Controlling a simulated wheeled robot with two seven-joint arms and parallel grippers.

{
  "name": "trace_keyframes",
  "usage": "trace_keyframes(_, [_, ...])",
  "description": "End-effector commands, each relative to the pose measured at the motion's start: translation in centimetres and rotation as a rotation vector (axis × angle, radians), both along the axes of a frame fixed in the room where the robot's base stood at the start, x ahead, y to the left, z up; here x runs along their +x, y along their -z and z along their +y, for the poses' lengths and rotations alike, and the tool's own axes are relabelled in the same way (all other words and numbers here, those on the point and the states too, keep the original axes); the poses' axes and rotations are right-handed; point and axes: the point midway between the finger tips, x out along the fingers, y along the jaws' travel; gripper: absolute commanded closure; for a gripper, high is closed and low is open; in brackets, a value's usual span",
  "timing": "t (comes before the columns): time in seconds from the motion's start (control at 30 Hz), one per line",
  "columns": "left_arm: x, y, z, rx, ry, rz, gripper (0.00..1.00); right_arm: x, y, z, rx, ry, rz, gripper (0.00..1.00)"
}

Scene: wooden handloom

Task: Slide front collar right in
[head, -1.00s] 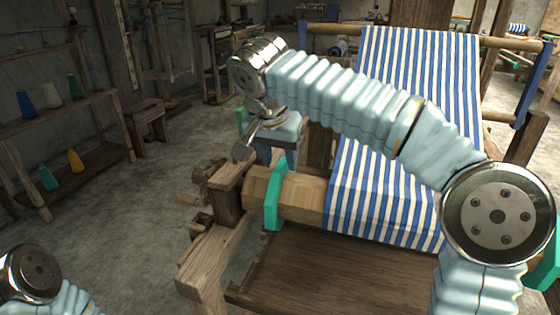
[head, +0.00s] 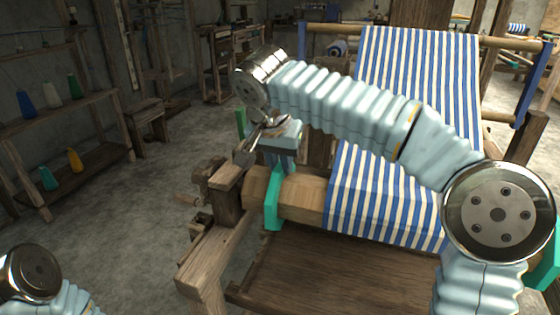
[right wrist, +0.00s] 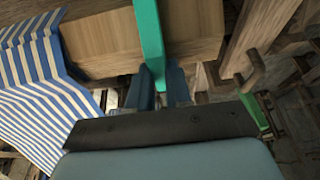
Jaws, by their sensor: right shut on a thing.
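The green front collar (head: 272,208) sits around the left end of the wooden front beam (head: 305,196), a little left of the striped cloth (head: 385,200). My right gripper (head: 282,163) reaches down from above and is shut on the top of this collar. In the right wrist view the two blue fingers (right wrist: 161,88) flank the lower end of the green collar (right wrist: 149,42), which crosses the beam (right wrist: 105,42). Bare wood shows between collar and cloth. My left arm shows at the lower left of the head view; its gripper is out of view.
A wooden loom post (head: 228,198) stands just left of the collar. Another green piece (head: 546,262) shows at the far right, partly behind my right arm. A shelf (head: 75,160) with yarn cones stands at the left, with open floor between.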

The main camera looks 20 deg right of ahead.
Motion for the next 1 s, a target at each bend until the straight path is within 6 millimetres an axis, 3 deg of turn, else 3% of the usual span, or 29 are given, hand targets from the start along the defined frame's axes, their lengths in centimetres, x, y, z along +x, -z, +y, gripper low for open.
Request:
trace_keyframes(0.17, [0.0, 0.8, 0.0, 0.0, 0.0, 0.0, 0.57, -0.6, 0.2, -1.0, -0.002, 0.004, -0.001, 1.0])
trace_keyframes(0.5, [0.0, 3.1, 0.1, 0.003, -0.005, -0.001, 0.57, -4.3, 0.2, -6.4, -0.002, 0.004, -0.001, 1.0])
trace_keyframes(0.83, [0.0, 3.0, 0.1, 0.003, -0.005, -0.001, 0.57, -4.7, 0.1, -6.9, -0.004, 0.003, 0.005, 1.0])
trace_keyframes(0.87, [0.0, 3.0, 0.1, 0.003, -0.005, -0.001, 0.57, -4.7, 0.1, -6.9, -0.004, 0.003, 0.005, 0.8])
trace_keyframes(1.0, [0.0, 3.0, 0.1, 0.003, -0.005, -0.001, 0.57, -4.6, 0.1, -6.9, -0.003, 0.002, 0.004, 0.58])
